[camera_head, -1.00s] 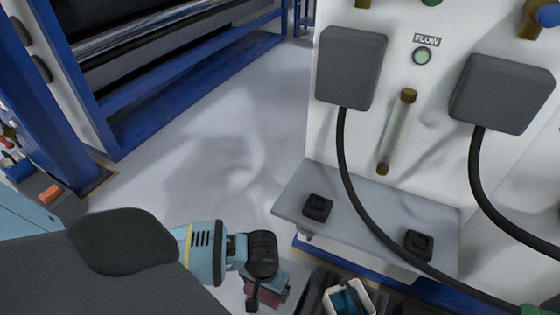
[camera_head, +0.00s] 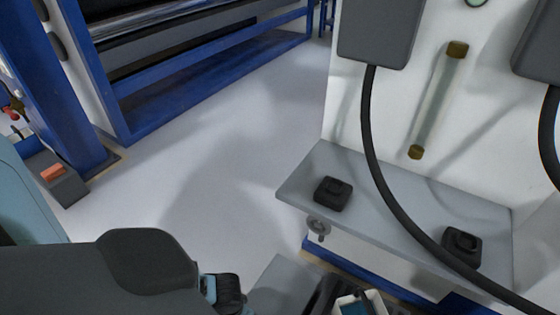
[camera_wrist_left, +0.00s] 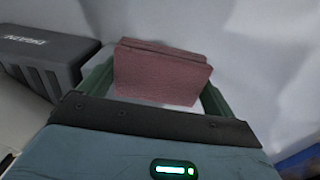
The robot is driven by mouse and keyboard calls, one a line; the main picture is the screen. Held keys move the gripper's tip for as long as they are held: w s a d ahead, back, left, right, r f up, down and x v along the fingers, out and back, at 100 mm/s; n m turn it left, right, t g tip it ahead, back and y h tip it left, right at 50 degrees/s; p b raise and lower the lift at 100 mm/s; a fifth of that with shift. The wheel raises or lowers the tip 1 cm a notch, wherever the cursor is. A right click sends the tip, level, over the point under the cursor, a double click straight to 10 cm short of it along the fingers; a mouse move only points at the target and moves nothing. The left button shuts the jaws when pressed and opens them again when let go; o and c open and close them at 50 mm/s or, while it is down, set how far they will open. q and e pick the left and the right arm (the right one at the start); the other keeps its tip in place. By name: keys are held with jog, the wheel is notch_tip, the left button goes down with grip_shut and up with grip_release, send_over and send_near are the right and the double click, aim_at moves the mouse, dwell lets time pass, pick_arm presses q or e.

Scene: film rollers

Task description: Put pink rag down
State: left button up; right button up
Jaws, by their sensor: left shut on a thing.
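The pink rag (camera_wrist_left: 160,75) shows in the left wrist view as a folded, dull reddish-pink block. My left gripper (camera_wrist_left: 158,88) is shut on it, with a green finger at each side. What lies directly under the rag is hidden, so I cannot tell whether it touches a surface. The left fingers and the rag are out of that view. My right gripper is in neither view.
A dark grey lettered box (camera_wrist_left: 38,62) stands left of the rag. A grey shelf (camera_head: 400,215) on the white panel holds two black blocks (camera_head: 333,193). A black cable (camera_head: 372,150) hangs over it. An open white-rimmed container (camera_head: 375,300) is below. Light floor (camera_head: 215,140) is clear.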

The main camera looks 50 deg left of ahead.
pick_arm(q)
jog(key=b, duration=0.6)
send_over(279, 295)
jog(key=s, duration=0.2)
jog(key=shift+w+f, duration=0.15)
jog(key=shift+f, duration=0.65)
jog(key=shift+w, duration=0.3)
jog(key=shift+w+r, duration=0.1)
jog(key=shift+w, duration=0.15)
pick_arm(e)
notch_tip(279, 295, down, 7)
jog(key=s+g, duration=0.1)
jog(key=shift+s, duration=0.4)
pick_arm(q)
jog(key=shift+w+b, duration=0.3)
notch_tip(279, 295, down, 4)
jog(key=b, duration=0.2)
jog(key=shift+r+b, duration=0.1)
jog(key=shift+b, duration=0.2)
jog(key=shift+r, duration=0.15)
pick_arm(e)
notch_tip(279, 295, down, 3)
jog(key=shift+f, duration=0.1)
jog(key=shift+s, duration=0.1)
